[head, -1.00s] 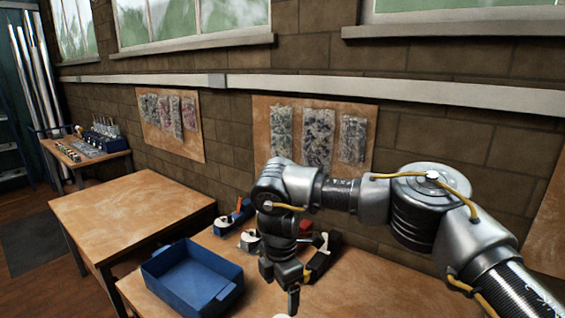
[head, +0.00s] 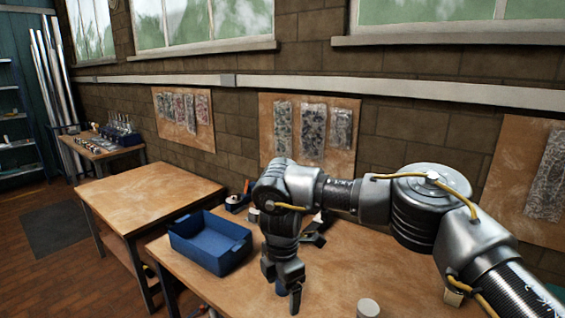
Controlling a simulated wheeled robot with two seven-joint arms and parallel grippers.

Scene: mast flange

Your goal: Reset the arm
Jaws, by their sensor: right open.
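My right arm reaches in from the right of the head view and bends down over the near wooden table (head: 345,258). My right gripper (head: 288,294) hangs at its end, pointing down, open, with its fingers seen mostly from the side. A small blue thing shows partly behind the fingers; I cannot tell what it is or whether they touch it. My left gripper is out of view.
A blue bin (head: 212,246) stands at the table's left end. A tape dispenser (head: 238,200) sits behind it, partly hidden by my arm. A pale cylinder (head: 368,307) stands at the front. A second wooden table (head: 150,195) to the left is bare.

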